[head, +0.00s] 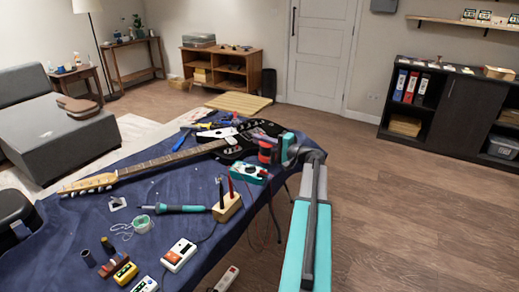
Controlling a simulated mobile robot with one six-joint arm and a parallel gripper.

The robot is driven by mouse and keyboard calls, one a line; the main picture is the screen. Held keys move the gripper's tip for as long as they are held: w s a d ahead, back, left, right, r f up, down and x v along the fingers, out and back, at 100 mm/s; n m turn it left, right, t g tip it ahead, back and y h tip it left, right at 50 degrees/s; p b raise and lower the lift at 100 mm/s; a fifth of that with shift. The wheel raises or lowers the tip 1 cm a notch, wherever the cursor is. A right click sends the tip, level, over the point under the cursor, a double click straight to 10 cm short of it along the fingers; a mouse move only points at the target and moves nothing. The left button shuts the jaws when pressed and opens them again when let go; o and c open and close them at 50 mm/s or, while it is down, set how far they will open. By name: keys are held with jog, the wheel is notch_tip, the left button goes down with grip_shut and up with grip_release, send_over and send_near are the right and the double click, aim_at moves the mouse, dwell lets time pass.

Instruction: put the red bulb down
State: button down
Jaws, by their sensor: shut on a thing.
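My gripper (272,151) is at the right end of the blue-covered table, over the body end of the guitar. It is shut on a small red object, the red bulb (265,153). The bulb looks close to the dark guitar body (243,143), just behind a teal meter (249,172). I cannot tell whether the bulb touches anything below it. My gripper and wrist hide part of the bulb and the table edge there.
The blue cloth (75,228) carries a soldering iron (182,209), a wooden block (227,206) with upright tools, a white device (179,255) and several small items. Bare cloth lies at the front left. Wooden floor (400,200) is open to the right.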

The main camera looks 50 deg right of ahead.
jog(key=shift+f, duration=1.85)
jog(key=shift+f, duration=0.15)
jog(key=c, duration=1.9)
grip_release()
jog(key=shift+o, duration=0.2)
jog(key=shift+r, duration=0.2)
jog(key=s+d, duration=0.2)
jog(key=s, duration=1)
jog(key=shift+b, duration=0.4)
jog(key=shift+f, duration=0.1)
